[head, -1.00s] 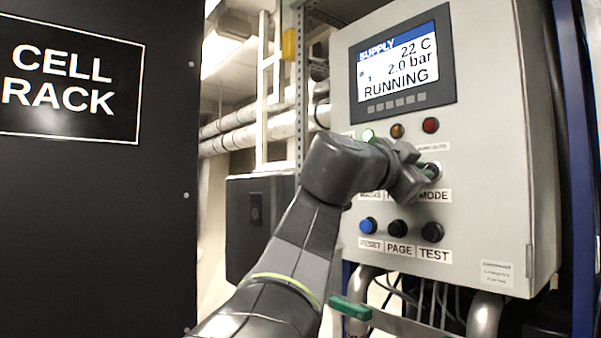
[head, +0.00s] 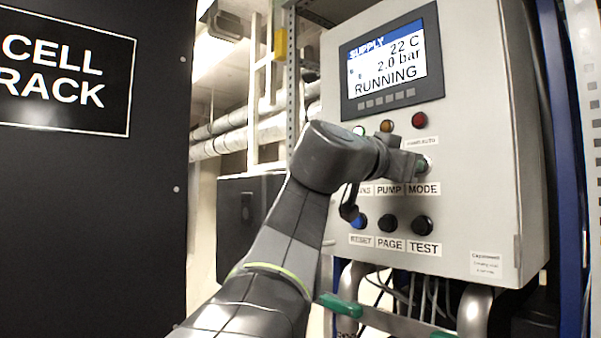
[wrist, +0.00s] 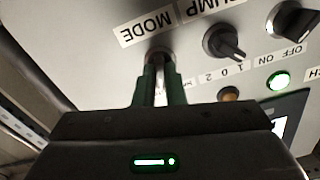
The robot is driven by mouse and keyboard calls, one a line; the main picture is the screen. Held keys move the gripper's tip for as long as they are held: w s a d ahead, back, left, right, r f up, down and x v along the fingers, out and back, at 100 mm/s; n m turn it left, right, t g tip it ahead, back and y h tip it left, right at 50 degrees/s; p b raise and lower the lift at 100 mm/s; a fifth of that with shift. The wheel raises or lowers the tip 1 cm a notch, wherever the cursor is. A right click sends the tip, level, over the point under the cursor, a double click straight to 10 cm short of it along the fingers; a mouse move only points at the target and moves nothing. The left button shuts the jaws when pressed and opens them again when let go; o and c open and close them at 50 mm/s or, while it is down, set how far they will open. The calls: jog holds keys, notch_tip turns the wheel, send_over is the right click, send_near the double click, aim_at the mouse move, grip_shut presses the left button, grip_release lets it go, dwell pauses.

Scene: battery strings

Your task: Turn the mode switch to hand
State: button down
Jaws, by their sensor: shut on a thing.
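The mode switch sits above its MODE label on the grey control panel (head: 460,130), and my gripper (head: 421,166) covers most of it in the head view. In the wrist view, upside down, the mode switch (wrist: 158,54) shows at the tips of my gripper (wrist: 157,72). Its green-tipped fingers are shut on the switch knob. Which way the knob points is hidden by the fingers. The pump switch (wrist: 226,43) is beside it in the wrist view.
The screen (head: 390,65) reads SUPPLY, 22 C, 2.0 bar, RUNNING. Below the switches are a blue RESET button (head: 358,221) and black PAGE (head: 387,223) and TEST (head: 422,225) buttons. A black cell rack (head: 95,200) stands at left.

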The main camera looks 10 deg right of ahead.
jog(key=n+p, duration=0.1)
jog(key=n, duration=1.1)
dwell(0.5)
jog(key=c, duration=1.5)
grip_release()
jog(key=b+v, duration=0.3)
jog(key=v, duration=1)
jog(key=shift+s+a, duration=0.3)
jog(key=shift+w+d, duration=0.1)
